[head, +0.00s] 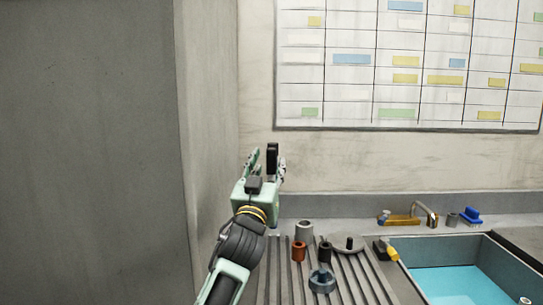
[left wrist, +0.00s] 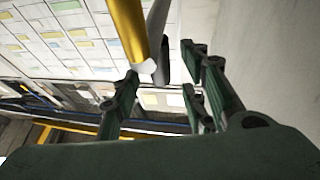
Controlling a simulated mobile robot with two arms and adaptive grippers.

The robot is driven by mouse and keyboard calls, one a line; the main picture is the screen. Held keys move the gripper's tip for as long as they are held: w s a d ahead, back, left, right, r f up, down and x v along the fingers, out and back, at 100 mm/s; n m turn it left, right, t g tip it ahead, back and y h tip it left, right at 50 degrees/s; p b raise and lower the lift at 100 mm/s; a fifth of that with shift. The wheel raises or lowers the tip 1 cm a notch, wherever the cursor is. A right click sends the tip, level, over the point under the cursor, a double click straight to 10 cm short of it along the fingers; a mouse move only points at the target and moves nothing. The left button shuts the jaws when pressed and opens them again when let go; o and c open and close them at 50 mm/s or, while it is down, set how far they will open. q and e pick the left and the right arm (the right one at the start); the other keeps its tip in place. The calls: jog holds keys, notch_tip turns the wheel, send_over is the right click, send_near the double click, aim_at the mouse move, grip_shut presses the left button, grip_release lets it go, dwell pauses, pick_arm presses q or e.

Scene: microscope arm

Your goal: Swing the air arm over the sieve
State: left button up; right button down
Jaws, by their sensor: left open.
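My left gripper (head: 268,158) is raised in front of the back wall, above the ribbed drainboard, with its fingers pointing up. Its fingers are apart, and a black upright piece shows between or just behind them. In the left wrist view a gold tube (left wrist: 128,30) with a pale end comes down from the top, with a dark grey piece (left wrist: 162,62) beside it, near the fingertips. I cannot tell for sure whether this is the air arm, or whether the fingers touch it. No sieve can be made out with certainty. My right gripper is out of view.
On the drainboard (head: 284,290) stand a grey cylinder (head: 304,231), an orange cup (head: 299,251), a dark small cylinder (head: 325,252), a knobbed disc (head: 343,249) and a bluish glass piece (head: 322,281). A wall stands close left.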

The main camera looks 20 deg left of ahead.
aim_at(270, 162)
pick_arm(q)
jog(key=x, duration=0.2)
jog(key=shift+w, duration=0.4)
jog(key=shift+w+r+p, duration=0.2)
jog(key=shift+w+p, duration=0.15)
jog(key=shift+w, duration=0.2)
jog(key=c, duration=0.6)
grip_shut()
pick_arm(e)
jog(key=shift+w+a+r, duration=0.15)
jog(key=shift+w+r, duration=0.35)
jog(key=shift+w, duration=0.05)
